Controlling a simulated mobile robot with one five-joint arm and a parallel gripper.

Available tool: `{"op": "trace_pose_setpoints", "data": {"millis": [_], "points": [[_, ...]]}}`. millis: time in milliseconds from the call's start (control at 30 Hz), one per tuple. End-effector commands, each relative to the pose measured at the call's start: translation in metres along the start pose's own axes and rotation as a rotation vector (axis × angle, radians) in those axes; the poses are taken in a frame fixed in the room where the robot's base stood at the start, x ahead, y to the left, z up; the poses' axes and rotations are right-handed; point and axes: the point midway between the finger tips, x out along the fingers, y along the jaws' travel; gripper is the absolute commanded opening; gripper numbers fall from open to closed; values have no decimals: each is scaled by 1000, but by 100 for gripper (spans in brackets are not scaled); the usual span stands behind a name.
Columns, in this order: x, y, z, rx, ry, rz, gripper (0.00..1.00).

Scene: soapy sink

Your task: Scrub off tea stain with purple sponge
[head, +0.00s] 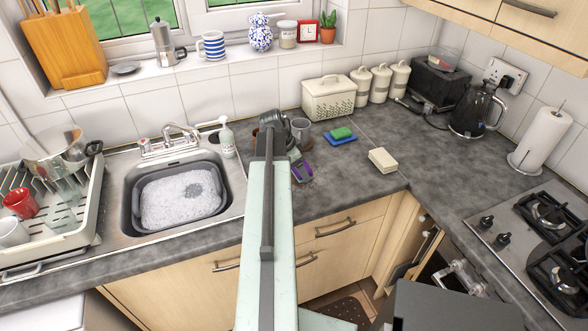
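The purple sponge (302,172) is on or just above the grey worktop, right of my arm's far end. My arm reaches from the bottom of the head view towards the worktop right of the sink. My gripper (297,160) is small, dark and partly hidden by the arm. It is right at the sponge, but I cannot tell whether its fingers are closed on it. A small brownish patch (254,139) shows just left of the arm; I cannot tell whether it is the tea stain. The worktop directly behind the arm is hidden.
A grey mug (300,129), a green sponge (341,133) on a blue dish and a cream block (383,160) stand nearby. Worktop right of the block is clear.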

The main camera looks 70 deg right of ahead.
Motion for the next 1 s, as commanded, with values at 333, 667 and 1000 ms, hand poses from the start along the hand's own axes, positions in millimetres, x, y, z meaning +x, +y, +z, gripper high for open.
{"op": "trace_pose_setpoints", "data": {"millis": [333,667,1000], "points": [[11,1,-20,3,2,1,26],[18,3,-33,1,2,0,18],[-4,3,-41,1,1,0,18]]}}
